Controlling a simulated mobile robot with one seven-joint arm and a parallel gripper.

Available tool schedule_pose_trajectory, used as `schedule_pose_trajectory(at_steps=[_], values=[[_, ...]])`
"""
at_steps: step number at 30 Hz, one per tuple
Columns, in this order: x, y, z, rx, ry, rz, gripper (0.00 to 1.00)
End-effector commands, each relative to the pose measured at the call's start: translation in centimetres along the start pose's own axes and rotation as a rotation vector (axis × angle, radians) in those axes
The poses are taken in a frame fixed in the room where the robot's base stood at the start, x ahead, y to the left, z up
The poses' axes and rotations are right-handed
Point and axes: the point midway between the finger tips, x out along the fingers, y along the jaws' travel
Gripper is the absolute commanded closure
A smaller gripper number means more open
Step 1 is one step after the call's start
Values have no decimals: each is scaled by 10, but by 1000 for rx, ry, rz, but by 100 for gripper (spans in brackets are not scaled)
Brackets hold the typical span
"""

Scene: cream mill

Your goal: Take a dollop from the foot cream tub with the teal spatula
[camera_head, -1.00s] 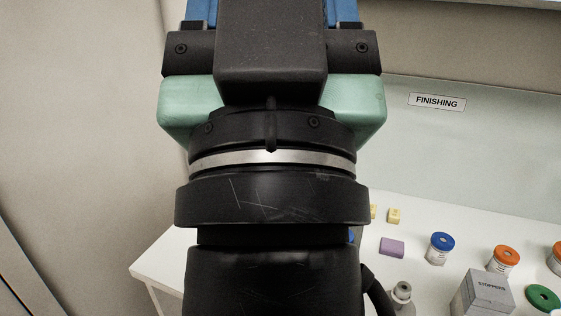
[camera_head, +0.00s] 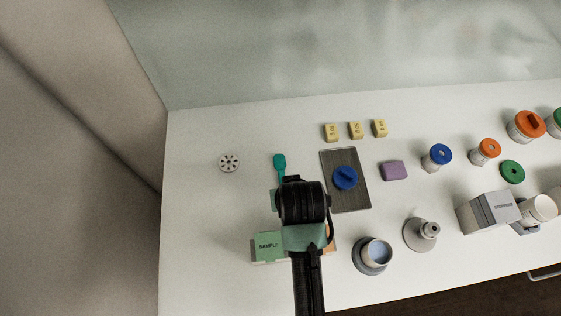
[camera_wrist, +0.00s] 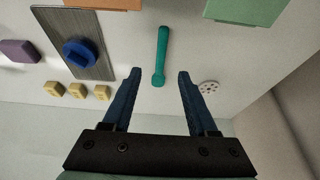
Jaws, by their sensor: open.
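The teal spatula (camera_head: 280,163) lies on the white table, its wide end toward the back wall and its near part hidden by my arm in the head view. The wrist view shows more of the spatula (camera_wrist: 161,52), apart from both fingers. My gripper (camera_wrist: 155,76) is open and empty above the table, with the spatula's wide end between its blue fingers in that picture. Several lidded tubs stand at the right, including a blue-lidded one (camera_head: 437,157) and an orange-lidded one (camera_head: 485,151). I cannot read which is the foot cream tub.
A dark board (camera_head: 350,202) with a blue lid (camera_head: 345,178) lies right of the spatula. A green SAMPLE box (camera_head: 268,247) is near my arm. A perforated disc (camera_head: 229,162), yellow blocks (camera_head: 355,130) and an open cup (camera_head: 375,252) stand around. The table's left side is mostly clear.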

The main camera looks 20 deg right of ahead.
Motion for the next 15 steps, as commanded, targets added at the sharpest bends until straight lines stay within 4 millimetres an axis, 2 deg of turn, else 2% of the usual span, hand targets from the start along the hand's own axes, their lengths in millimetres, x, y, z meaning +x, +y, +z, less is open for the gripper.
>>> schedule_pose_trajectory(at_steps=[6,15], values=[[35,0,-2,0,2,0,41],[52,-1,-1,-1,4,0,41]])
